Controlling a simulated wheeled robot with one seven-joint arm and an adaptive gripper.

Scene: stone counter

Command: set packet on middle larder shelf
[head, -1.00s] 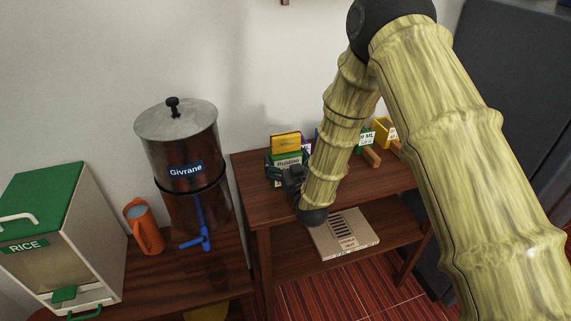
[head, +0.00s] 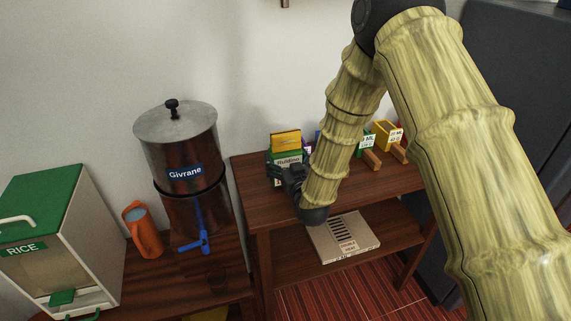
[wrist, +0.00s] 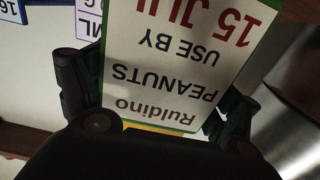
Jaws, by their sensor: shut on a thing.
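The packet (head: 287,158) is a white, green-edged box with a yellow top, held upright at the left end of the wooden shelf unit's top board (head: 252,170). In the wrist view the packet (wrist: 165,70) reads upside down "Ruldino PEANUTS, USE BY 15 JUL". My gripper (head: 283,172) is shut on it, with a dark finger on either side. The packet's lower end is partly hidden by the gripper, so I cannot tell whether it touches the board. The unit's lower board (head: 290,262) shows below.
More packets, including a yellow one (head: 383,134), stand behind my arm by wooden dividers (head: 372,160). A flat carton (head: 345,237) lies on the lower board. At left are a metal urn (head: 178,140), an orange jug (head: 146,238) and a rice bin (head: 50,230).

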